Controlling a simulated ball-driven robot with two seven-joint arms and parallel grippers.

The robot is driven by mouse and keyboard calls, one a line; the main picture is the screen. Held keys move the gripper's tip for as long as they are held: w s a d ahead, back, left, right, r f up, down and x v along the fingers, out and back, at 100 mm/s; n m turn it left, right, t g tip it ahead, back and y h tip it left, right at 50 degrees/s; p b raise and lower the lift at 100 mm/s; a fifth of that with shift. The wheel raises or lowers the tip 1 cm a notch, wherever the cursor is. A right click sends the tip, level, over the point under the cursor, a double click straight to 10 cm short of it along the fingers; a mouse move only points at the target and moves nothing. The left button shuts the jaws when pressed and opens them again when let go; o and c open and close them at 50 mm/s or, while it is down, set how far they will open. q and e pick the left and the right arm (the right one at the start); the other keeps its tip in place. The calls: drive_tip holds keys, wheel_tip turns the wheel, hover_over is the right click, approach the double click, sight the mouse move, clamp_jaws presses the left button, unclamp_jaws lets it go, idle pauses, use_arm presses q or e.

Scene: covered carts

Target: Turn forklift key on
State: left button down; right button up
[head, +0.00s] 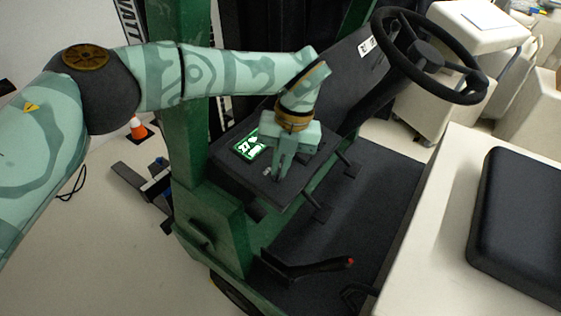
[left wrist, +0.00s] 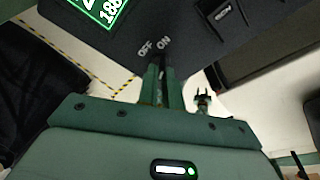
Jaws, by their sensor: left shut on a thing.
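The forklift's black dash panel (head: 232,163) has a lit green display (head: 249,147), which also shows in the left wrist view (left wrist: 101,9). My left gripper (head: 279,176) points down onto the panel just right of the display. In the left wrist view its fingers (left wrist: 162,76) are close together, right below the white OFF label (left wrist: 145,48) and ON label (left wrist: 163,43). It is shut on the forklift key, which the fingers hide almost wholly. I cannot tell which label the key points to.
The black steering wheel (head: 428,55) is up and right of my left gripper. Black levers (head: 321,209) stick out beside the panel. The black seat (head: 520,220) is at the right. A green mast post (head: 187,100) stands behind my left forearm. An orange cone (head: 138,128) stands on the floor.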

idle(0.4)
use_arm(q)
drive_tip(key=c, duration=1.6)
unclamp_jaws()
drive_tip(key=shift+w, duration=0.1)
drive_tip(key=shift+o, duration=0.2)
drive_tip(key=v, duration=1.6)
drive_tip(key=shift+r, duration=0.2)
drive_tip(key=shift+d, duration=0.1)
